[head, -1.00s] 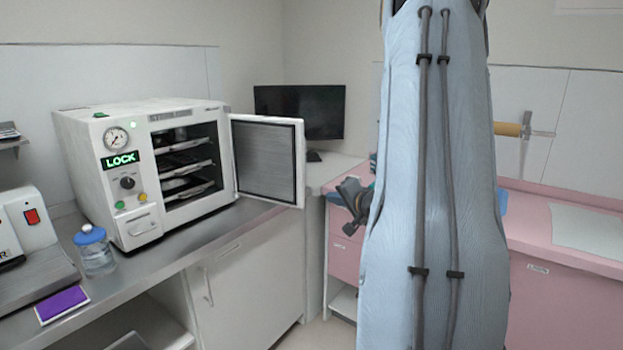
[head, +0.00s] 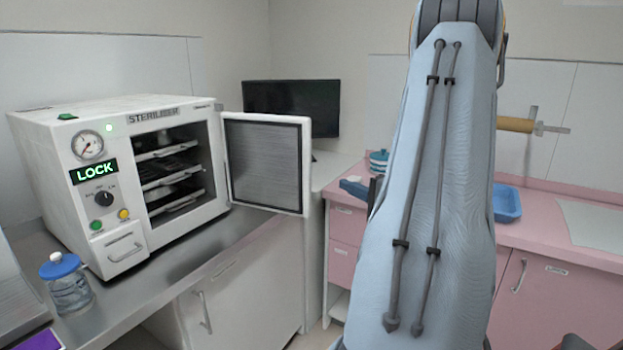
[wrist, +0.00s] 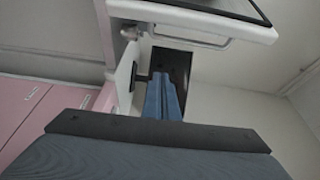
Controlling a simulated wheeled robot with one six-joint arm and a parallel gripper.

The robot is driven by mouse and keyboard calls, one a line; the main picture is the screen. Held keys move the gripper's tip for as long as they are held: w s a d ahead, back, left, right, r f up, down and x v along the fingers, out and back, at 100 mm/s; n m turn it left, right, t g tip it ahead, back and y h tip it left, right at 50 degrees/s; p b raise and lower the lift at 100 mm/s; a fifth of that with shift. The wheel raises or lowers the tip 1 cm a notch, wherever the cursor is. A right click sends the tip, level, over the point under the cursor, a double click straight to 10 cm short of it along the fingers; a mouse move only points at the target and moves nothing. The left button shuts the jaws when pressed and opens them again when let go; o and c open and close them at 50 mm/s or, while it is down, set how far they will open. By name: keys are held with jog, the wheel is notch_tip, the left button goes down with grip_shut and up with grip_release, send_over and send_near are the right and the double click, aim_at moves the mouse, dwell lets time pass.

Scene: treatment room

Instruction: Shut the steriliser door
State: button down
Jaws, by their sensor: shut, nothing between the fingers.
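The white steriliser (head: 130,185) stands on the counter at the left of the head view, with "LOCK" lit green on its front. Its door (head: 266,163) is swung wide open to the right, showing its grey inner panel and dark seal. Trays show inside the open chamber. In the wrist view, what looks like the door's white edge (wrist: 195,20) crosses the top, beyond my gripper (wrist: 163,78). My gripper's blue fingers are together and hold nothing. I cannot tell whether they touch the door.
A dark monitor (head: 291,108) stands behind the door. A blue-lidded jar (head: 67,285) stands on the counter left of the steriliser's front. A pink counter (head: 540,215) with a blue tray (head: 507,203) lies at the right. The metal counter before the chamber is clear.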

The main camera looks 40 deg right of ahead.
jog(key=w+a+p, duration=0.3)
jog(key=w, duration=0.6)
jog(key=shift+p, duration=0.3)
dwell(0.3)
